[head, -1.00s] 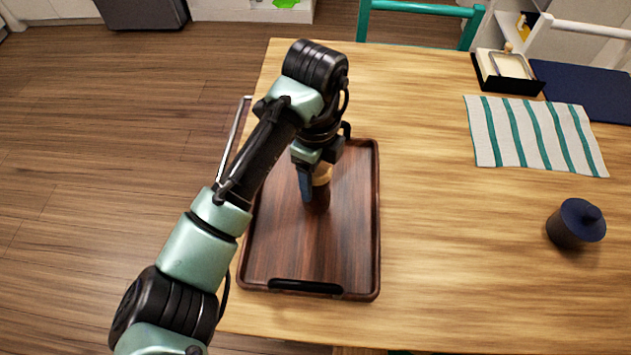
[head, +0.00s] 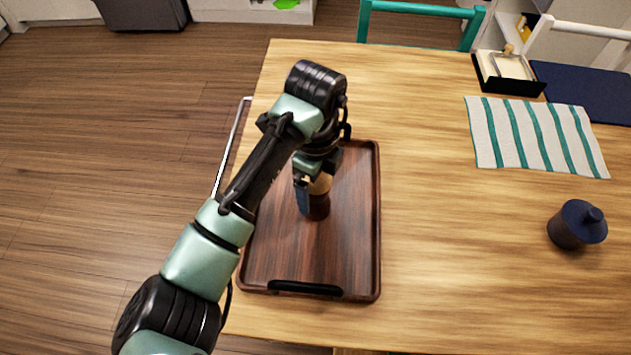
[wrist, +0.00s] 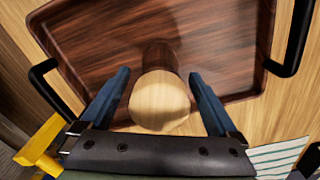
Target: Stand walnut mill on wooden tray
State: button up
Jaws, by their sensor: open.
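The walnut mill stands upright on the tray. Its dark brown body (head: 318,207) and pale wooden top show below my gripper in the head view. In the wrist view the mill's pale round top (wrist: 159,102) sits between my two blue fingers. My gripper (head: 308,196) is open around the mill, with a visible gap at each finger in the wrist view. The wooden tray (head: 290,255) is dark reddish brown with black handles and lies near the table's left edge. It also fills much of the wrist view (wrist: 100,40). My arm hides part of its left side.
A dark lidded pot (head: 577,225) stands at the right. A white and green striped cloth (head: 535,135), a dark blue mat (head: 585,90) and a black holder (head: 507,75) lie at the back right. The table between tray and pot is clear.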

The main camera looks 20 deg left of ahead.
notch_tip(320, 180, up, 12)
jog(key=p, duration=0.2)
jog(key=shift+r+p, duration=0.15)
jog(key=shift+p, duration=0.2)
jog(key=shift+w+d, duration=0.1)
jog(key=w+d+r+n+t+h, duration=0.2)
jog(key=w+d+r+t, duration=0.3)
jog(key=d+r, duration=0.3)
jog(key=w+d+r+n+t+h, duration=0.2)
jog(key=w+d+r+t, duration=0.35)
jog(key=d+r, duration=0.25)
notch_tip(320, 180, up, 13)
jog(key=s+d+n+t+h, duration=0.1)
jog(key=d+n+t+h, duration=0.1)
jog(key=d+n+t, duration=0.3)
jog(key=s+a+r+n+t+y, duration=0.3)
jog(key=s+a+r+n+t, duration=0.2)
jog(key=s+r, duration=0.3)
jog(key=s+a+r+n+t+y, duration=0.3)
jog(key=s+a+r+n+t, duration=0.3)
jog(key=r, duration=0.4)
jog(key=s+t, duration=0.1)
jog(key=s, duration=0.1)
jog(key=shift+s, duration=0.35)
